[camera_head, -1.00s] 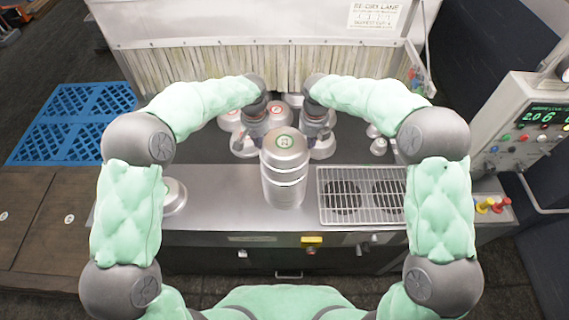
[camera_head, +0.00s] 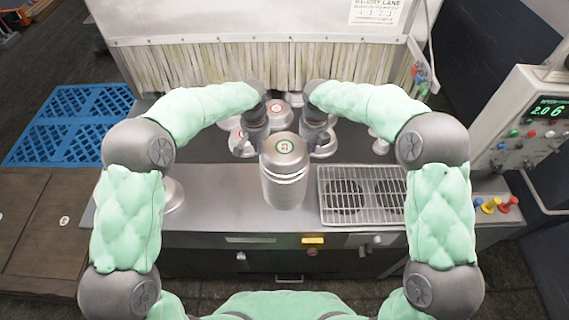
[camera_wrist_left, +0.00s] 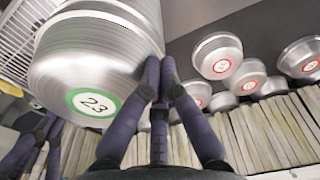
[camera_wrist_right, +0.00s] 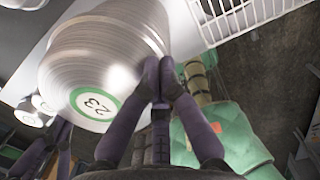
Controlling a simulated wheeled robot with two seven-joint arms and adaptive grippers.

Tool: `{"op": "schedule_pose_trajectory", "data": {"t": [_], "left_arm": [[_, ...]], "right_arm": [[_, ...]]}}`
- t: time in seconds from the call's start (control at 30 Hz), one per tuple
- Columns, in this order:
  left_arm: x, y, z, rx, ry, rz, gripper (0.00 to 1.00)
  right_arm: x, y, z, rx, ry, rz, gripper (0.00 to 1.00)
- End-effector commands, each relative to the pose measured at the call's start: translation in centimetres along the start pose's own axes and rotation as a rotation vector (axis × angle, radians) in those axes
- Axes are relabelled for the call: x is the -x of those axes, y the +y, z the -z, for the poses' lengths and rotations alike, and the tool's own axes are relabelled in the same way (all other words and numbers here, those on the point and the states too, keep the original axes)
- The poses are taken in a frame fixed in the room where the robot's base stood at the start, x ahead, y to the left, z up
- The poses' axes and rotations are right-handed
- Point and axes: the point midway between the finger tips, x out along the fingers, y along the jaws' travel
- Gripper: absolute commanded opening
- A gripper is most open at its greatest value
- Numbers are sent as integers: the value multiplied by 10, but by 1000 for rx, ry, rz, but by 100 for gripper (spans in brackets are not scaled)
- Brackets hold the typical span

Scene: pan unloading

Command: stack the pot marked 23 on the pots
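The pot marked 23 (camera_head: 284,147) is a silver, upside-down pot with a green ring around its number. In the head view it sits at the top of a column of nested pots (camera_head: 284,193) on the steel counter; whether its full weight rests there I cannot tell. My left gripper (camera_head: 252,143) is at its left side and my right gripper (camera_head: 317,141) at its right. In the left wrist view the fingertips (camera_wrist_left: 161,68) close at the rim of the pot (camera_wrist_left: 75,65). In the right wrist view the fingertips (camera_wrist_right: 161,70) do likewise on the pot (camera_wrist_right: 90,60).
Several pots with red rings, one (camera_head: 277,107) among them, stand behind, before a strip curtain (camera_head: 220,70). A metal grate (camera_head: 345,194) lies to the right of the column. Another pot (camera_head: 173,195) stands to the left, partly behind my arm. A control box (camera_head: 530,125) is at far right.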

Motion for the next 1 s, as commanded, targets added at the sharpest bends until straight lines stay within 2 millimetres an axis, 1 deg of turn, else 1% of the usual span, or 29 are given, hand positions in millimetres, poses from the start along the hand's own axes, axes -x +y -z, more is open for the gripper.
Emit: {"op": "schedule_pose_trajectory", "data": {"t": [0.03, 0.2, 0.23, 0.3, 0.47, 0.5, 0.57, 0.87, 1.0], "left_arm": [[-1, 7, -1, -3, 1, -10, 0], [0, 1, 0, -1, 2, -9, 0], [0, -1, 0, -1, 2, -8, 11], [0, -5, 0, 0, 2, -6, 26], [0, -7, 0, 0, 1, -4, 26], [0, -7, 0, 1, 1, -3, 26], [0, -7, 0, 1, 1, -3, 26], [0, -8, 0, 2, 0, -1, 26], [6, -8, 0, 2, 2, -1, 26]], "right_arm": [[-1, 7, 1, 3, -1, -10, 0], [0, 0, 0, 0, -2, -9, 0], [0, -2, 0, 0, -2, -9, 0], [0, -5, 0, -1, -2, -7, 0], [0, -7, 0, -1, -1, -5, 0], [0, -7, 0, -1, 0, -5, 11], [0, -7, 0, -1, 0, -4, 26], [0, -8, 0, -2, 0, -3, 26], [0, -8, 0, -2, 0, -3, 26]]}}
